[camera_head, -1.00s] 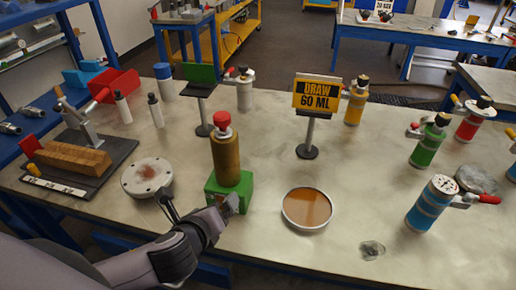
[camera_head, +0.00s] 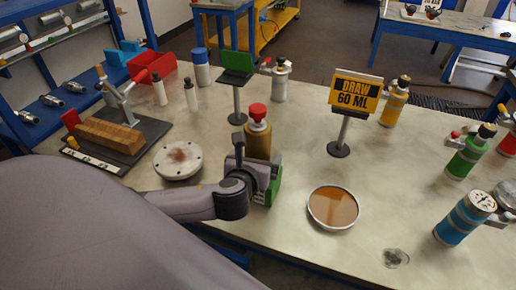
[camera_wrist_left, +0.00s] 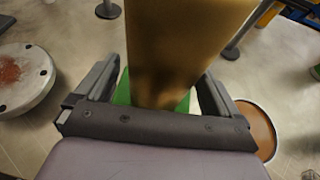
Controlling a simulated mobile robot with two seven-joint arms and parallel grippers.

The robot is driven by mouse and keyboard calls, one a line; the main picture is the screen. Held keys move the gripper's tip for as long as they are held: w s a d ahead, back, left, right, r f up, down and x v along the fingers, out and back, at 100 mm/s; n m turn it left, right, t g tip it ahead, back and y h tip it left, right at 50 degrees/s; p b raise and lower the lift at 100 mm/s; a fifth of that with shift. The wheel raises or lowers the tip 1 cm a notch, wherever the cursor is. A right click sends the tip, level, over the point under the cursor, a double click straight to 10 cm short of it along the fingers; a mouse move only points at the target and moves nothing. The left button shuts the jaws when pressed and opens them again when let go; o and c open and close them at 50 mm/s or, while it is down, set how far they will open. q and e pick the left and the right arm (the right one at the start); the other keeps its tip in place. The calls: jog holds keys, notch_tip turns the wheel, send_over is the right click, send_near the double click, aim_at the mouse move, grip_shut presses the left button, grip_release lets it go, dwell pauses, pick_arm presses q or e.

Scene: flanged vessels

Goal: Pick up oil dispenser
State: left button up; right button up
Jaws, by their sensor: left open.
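A brass-coloured dispenser (camera_head: 258,140) with a red cap stands upright on a green block (camera_head: 274,190) near the table's front, which I take to be the oil dispenser. My left gripper (camera_head: 252,168) is low at the dispenser's near side and hides its lower part in the head view. In the left wrist view the brass body (camera_wrist_left: 180,45) rises between the two open fingers of the left gripper (camera_wrist_left: 160,75). There is a visible gap on the left; contact on the right is unclear. My right gripper is not in view.
A round dish of amber liquid (camera_head: 333,208) lies to the right, and a white flange disc (camera_head: 178,160) to the left. A green plate on a stand (camera_head: 237,85) and a "DRAW 60 ML" sign (camera_head: 355,93) stand behind. Several coloured canisters are at right.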

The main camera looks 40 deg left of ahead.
pick_arm(q)
jog(key=shift+w+a+f, duration=0.15)
jog(key=shift+w+f, duration=0.05)
jog(key=shift+w, duration=0.25)
jog(key=c, duration=1.3)
jog(key=shift+r, duration=0.1)
jog(key=shift+c, duration=0.8)
jog(key=shift+r, duration=0.1)
